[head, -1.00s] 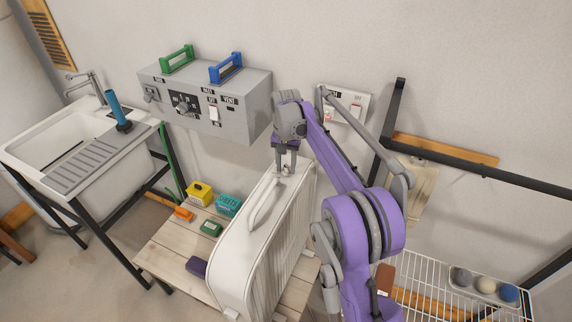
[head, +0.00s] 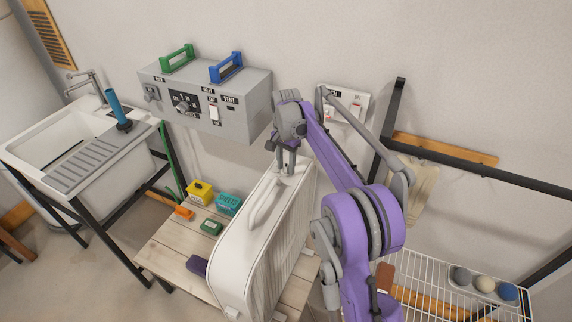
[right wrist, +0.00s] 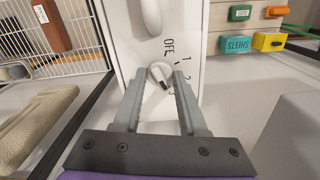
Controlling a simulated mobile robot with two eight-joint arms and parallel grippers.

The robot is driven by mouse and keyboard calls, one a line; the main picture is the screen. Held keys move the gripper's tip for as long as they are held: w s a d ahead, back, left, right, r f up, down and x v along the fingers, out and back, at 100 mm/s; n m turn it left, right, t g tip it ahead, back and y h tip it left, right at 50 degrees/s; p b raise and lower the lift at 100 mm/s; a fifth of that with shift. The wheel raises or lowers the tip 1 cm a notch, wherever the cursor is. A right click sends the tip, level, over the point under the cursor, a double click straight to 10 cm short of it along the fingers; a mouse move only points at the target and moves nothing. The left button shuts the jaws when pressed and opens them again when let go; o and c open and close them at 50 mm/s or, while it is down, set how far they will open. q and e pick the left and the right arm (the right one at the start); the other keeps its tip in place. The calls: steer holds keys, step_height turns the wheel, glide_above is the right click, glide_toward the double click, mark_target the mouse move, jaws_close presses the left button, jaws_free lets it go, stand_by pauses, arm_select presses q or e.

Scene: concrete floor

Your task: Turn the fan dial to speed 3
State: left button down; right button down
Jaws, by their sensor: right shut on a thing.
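A white ribbed appliance (head: 262,262) with a curved handle (head: 265,203) stands on a slatted wooden surface. Its top carries a small pale dial (right wrist: 159,71) marked OFF, 1, 2 and a partly hidden mark that looks like 3. My right gripper (head: 284,172) points down at the far end of that top. In the right wrist view my right gripper (right wrist: 160,84) has its two fingers on either side of the dial and is shut on it. A dark mark on the dial points down and right, near the lowest number. My left gripper is not in view.
A grey wall box (head: 240,110) with knobs, a switch and green and blue handles hangs behind. Several small coloured boxes, one of them teal (head: 228,204), lie beside the appliance. A wire rack (head: 440,295) stands at right, a sink (head: 85,145) at left.

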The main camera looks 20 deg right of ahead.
mark_target(286, 167)
steer(key=shift+c, duration=2.2)
jaws_free()
step_height(286, 167, up, 11)
steer(key=p, duration=0.1)
steer(key=shift+f, duration=0.1)
